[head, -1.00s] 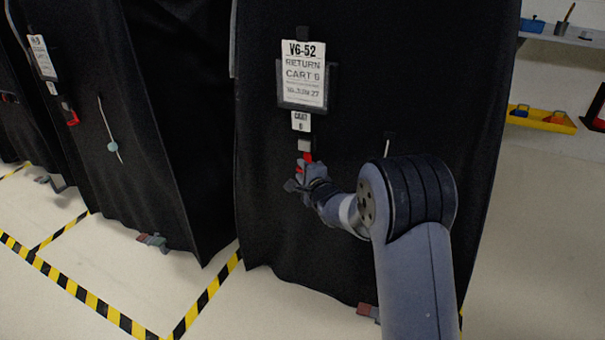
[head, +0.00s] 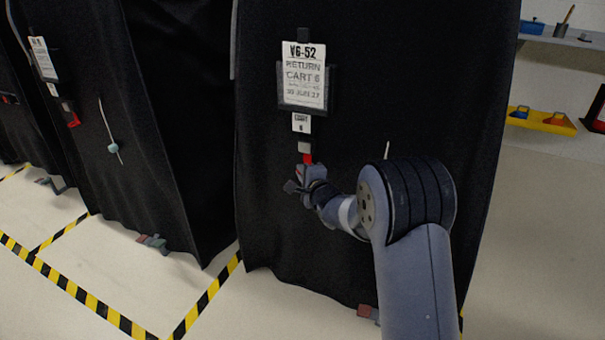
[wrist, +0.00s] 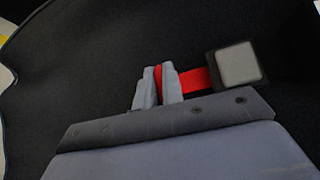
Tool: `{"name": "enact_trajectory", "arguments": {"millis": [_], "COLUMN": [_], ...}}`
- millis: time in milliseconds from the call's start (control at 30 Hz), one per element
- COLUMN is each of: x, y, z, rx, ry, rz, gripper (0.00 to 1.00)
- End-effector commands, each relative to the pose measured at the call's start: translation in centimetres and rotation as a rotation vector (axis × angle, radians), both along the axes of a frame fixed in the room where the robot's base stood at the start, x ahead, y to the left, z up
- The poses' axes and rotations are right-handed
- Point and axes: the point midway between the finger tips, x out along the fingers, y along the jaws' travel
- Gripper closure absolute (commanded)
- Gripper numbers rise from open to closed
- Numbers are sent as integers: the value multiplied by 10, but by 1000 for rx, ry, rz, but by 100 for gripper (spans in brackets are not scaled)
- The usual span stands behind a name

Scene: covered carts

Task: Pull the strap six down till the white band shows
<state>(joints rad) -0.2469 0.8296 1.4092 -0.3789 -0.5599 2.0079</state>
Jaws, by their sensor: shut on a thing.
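The covered cart with the sign "V6-52 RETURN CART 6" (head: 303,75) stands in front of me under a black cover. Below its small "CART 6" tag (head: 301,123) is a grey buckle (head: 304,147) with a red strap (head: 308,159) coming out of its lower side. My gripper (head: 302,176) is shut on the red strap just below the buckle. In the wrist view the fingers (wrist: 157,85) pinch the red strap (wrist: 193,80), and a short red length runs to the grey buckle plate (wrist: 239,65). No white band shows on the visible strap.
Another black-covered cart (head: 90,130) with its own tag and red strap end stands to the left. Yellow-black floor tape (head: 85,297) runs between the carts. A shelf (head: 560,38) and a yellow tray (head: 540,121) are at the right.

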Motion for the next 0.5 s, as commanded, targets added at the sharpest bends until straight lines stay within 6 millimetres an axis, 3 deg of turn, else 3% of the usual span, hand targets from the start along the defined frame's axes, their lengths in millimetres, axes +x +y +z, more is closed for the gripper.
{"name": "enact_trajectory", "arguments": {"millis": [200, 500], "x": [0, -1], "y": [0, 0], "z": [-11, -88], "rx": [-1, -2], "ry": [3, 8], "rz": [0, 0], "gripper": [100, 100]}}
